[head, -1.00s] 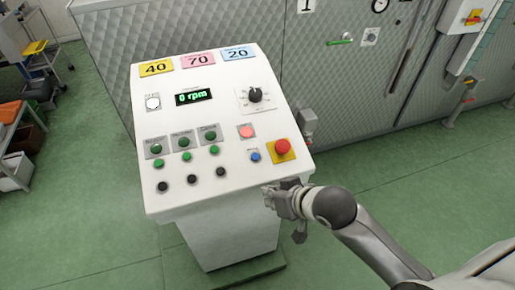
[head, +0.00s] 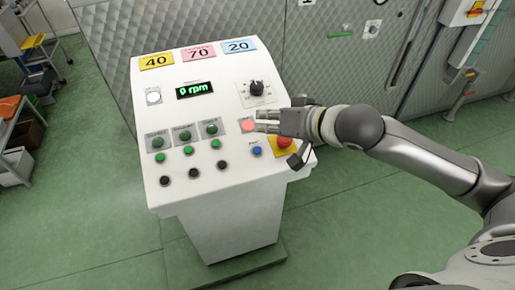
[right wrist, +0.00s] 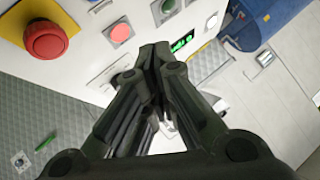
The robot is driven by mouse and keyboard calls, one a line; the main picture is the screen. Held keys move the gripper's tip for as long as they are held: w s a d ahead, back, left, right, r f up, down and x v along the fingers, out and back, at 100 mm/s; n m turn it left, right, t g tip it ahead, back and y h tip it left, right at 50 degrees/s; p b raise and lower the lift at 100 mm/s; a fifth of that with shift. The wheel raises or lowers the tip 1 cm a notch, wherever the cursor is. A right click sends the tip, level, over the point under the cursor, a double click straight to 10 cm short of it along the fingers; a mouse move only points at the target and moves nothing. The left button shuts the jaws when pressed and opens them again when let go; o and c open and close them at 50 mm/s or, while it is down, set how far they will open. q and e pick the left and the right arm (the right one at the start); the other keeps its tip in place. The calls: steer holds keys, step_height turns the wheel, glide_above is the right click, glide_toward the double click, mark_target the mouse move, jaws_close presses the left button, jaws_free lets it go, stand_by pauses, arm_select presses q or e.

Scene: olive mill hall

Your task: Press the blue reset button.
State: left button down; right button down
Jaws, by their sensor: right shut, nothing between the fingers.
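The blue reset button (head: 257,150) is a small round button at the lower right of the white control panel (head: 225,180) in the head view. It is uncovered there, left of the red mushroom button. My right gripper (head: 258,121) is shut and empty. It reaches in from the right, over the panel's right part, and its fingertips appear beside the pink-red lit button, above the blue button in the picture. Its closed fingers (right wrist: 160,55) also show in the right wrist view, where I cannot make out the blue button. My left gripper is not in view.
The pink-red lit button (head: 248,126) is close by. Green and black buttons, a rotary knob (head: 256,88) and a display (head: 194,90) reading 0 rpm share the panel.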

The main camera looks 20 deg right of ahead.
steer(key=shift+w+f, duration=0.1)
steer(key=shift+f, duration=0.1)
steer(key=b, duration=0.7)
glide_above(261, 150)
steer(key=s, duration=0.1)
step_height(261, 150, down, 6)
steer(key=shift+w+f, duration=0.2)
steer(key=shift+f, duration=0.35)
steer(key=shift+w+f, duration=0.15)
steer(key=shift+f, duration=0.35)
steer(key=shift+f, duration=0.1)
steer(key=shift+w+f, duration=0.15)
steer(key=shift+f, duration=0.15)
steer(key=shift+f, duration=0.4)
stand_by(0.7)
steer(key=shift+r, duration=0.1)
steer(key=shift+r+p, duration=0.7)
steer(key=shift+p, duration=0.4)
